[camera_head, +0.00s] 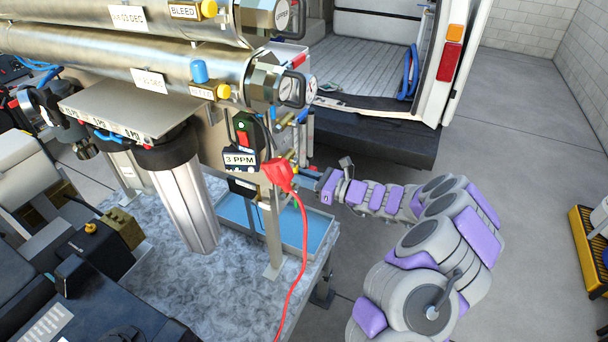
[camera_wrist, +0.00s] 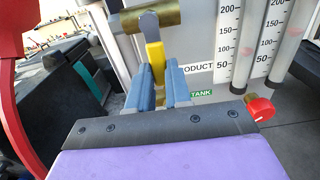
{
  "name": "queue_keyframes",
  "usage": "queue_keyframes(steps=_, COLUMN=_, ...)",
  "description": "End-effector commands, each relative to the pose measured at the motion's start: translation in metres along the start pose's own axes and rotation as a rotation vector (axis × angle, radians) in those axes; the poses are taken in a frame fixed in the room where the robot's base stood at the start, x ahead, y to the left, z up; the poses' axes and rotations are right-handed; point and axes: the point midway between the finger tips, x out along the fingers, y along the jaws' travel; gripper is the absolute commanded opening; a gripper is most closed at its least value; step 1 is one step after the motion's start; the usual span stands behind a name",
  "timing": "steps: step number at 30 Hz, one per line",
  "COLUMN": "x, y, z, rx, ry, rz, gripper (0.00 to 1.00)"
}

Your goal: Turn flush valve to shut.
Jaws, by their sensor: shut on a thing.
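In the wrist view, a brass valve (camera_wrist: 150,17) with a yellow lever handle (camera_wrist: 154,55) is at the top centre. The blue fingers of my gripper (camera_wrist: 158,82) are closed around the yellow handle, one on each side. The handle points down from the valve body towards my gripper. No flush label is readable on this valve. In the head view, my gripper (camera_head: 310,174) reaches left to the front of the rig, just right of a red plug-like part (camera_head: 278,174); the valve it holds is hidden there.
A red cable (camera_head: 300,240) hangs close to my gripper. In the wrist view, flow tubes (camera_wrist: 230,45) stand at right, near PRODUCT and TANK labels, and a red knob (camera_wrist: 261,109) is at lower right. Steel membrane tubes (camera_head: 150,62) lie above.

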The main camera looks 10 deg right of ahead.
Motion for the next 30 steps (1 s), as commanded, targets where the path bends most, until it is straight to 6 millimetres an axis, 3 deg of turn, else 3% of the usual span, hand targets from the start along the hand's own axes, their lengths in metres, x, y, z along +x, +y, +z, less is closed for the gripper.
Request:
queue_keyframes(steps=12, x=-0.0003, y=-0.0009, z=0.0011, rx=0.008, ry=-0.002, rz=-0.004, gripper=0.00)
queue_keyframes(steps=13, x=-0.0004, y=-0.0010, z=0.0011, rx=0.008, ry=-0.002, rz=-0.004, gripper=0.22)
queue_keyframes(steps=20, x=-0.0007, y=0.0000, z=0.0012, rx=0.006, ry=-0.002, rz=-0.003, gripper=0.44)
queue_keyframes(steps=30, x=-0.0049, y=-0.0004, z=0.0010, rx=0.005, ry=-0.002, rz=-0.004, gripper=0.45)
